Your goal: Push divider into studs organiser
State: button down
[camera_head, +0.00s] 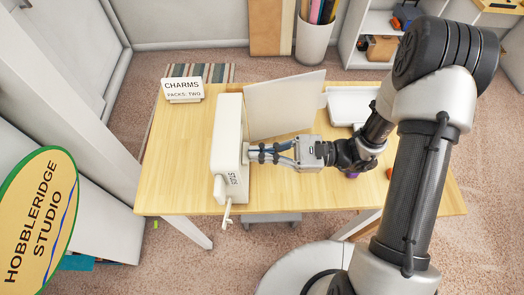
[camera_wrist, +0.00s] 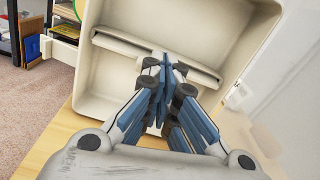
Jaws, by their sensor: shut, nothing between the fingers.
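The studs organiser (camera_head: 229,135) is an off-white box standing on edge on the wooden table, with its label at the near end. Its open side faces my gripper, and its hollow inside fills the middle of the wrist view (camera_wrist: 104,85). A pale strip that looks like the divider (camera_wrist: 205,69) lies across the inside of the box, between the side walls. My gripper (camera_head: 254,153) is shut and empty, reaching in from the right. In the wrist view its fingertips (camera_wrist: 165,64) overlap the middle of the strip; I cannot tell whether they touch it.
A pale upright panel (camera_head: 285,103) stands beside the organiser at the back. A white tray (camera_head: 350,105) lies at the back right. A small sign (camera_head: 183,90) stands at the back left. Small purple (camera_head: 352,175) and orange things sit near my wrist. The table's left is clear.

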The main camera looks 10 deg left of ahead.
jog(key=shift+s+a, duration=0.1)
jog(key=shift+a, duration=0.2)
jog(key=shift+d, duration=0.15)
jog(key=v, duration=1.4)
jog(key=shift+d, duration=0.3)
